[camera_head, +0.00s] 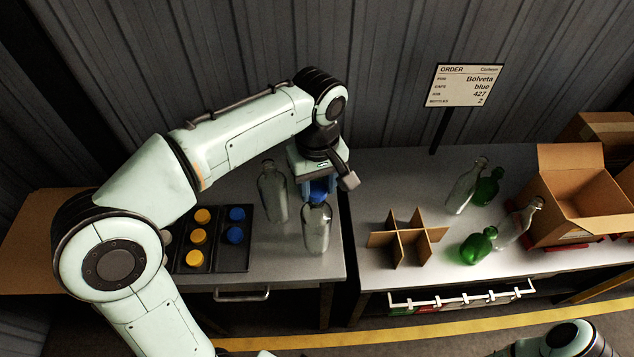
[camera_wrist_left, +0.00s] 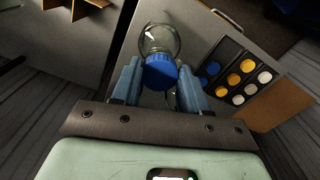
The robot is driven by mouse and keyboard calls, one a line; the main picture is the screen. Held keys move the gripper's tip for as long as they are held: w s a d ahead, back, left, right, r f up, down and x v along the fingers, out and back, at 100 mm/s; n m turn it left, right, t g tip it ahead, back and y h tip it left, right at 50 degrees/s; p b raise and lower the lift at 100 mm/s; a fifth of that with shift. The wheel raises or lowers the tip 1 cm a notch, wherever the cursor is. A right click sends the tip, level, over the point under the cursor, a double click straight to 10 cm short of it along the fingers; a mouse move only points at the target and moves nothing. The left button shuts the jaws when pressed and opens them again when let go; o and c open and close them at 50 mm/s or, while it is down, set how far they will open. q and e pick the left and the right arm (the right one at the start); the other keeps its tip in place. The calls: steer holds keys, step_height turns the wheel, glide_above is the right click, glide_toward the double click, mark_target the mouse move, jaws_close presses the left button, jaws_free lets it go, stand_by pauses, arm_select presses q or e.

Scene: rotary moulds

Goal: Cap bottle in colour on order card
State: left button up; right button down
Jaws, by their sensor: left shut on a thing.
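The order card (camera_head: 465,86) on its stand reads Bolveta, caps blue, 427, bottles 2. My left gripper (camera_head: 318,188) is shut on a blue cap (camera_head: 318,197), which sits at the mouth of a clear bottle (camera_head: 317,230) standing on the left table. In the left wrist view the blue cap (camera_wrist_left: 160,72) lies between the fingers (camera_wrist_left: 160,88), with the clear bottle (camera_wrist_left: 160,36) beyond it. I cannot tell whether the cap is threaded on. A second clear bottle (camera_head: 272,192), uncapped, stands just left. The cap tray (camera_head: 220,257) holds blue (camera_head: 236,235), yellow (camera_head: 197,236) and white caps.
On the right table stand a cardboard divider (camera_head: 408,242), clear and green bottles (camera_head: 477,247), and an open cardboard box (camera_head: 582,195). A gap separates the two tables. My right arm (camera_head: 570,340) shows at the bottom right, its gripper out of view.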

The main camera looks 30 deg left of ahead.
mark_target(317, 190)
arm_select(q)
steer(key=shift+f, duration=0.7)
arm_select(e)
steer(key=shift+s+f, duration=0.2)
steer(key=shift+f, duration=0.15)
stand_by(0.4)
arm_select(q)
steer(key=o, duration=1.6)
steer(key=shift+r, duration=0.1)
arm_select(e)
steer(key=shift+r, duration=0.1)
arm_select(q)
steer(key=shift+r+p, duration=1)
steer(key=shift+r, duration=0.8)
steer(key=shift+r+p, duration=0.7)
steer(key=shift+r, duration=0.45)
arm_select(e)
steer(key=w+r, duration=0.4)
steer(key=r, duration=0.1)
steer(key=shift+w+t, duration=0.3)
arm_select(q)
steer(key=shift+c, duration=0.4)
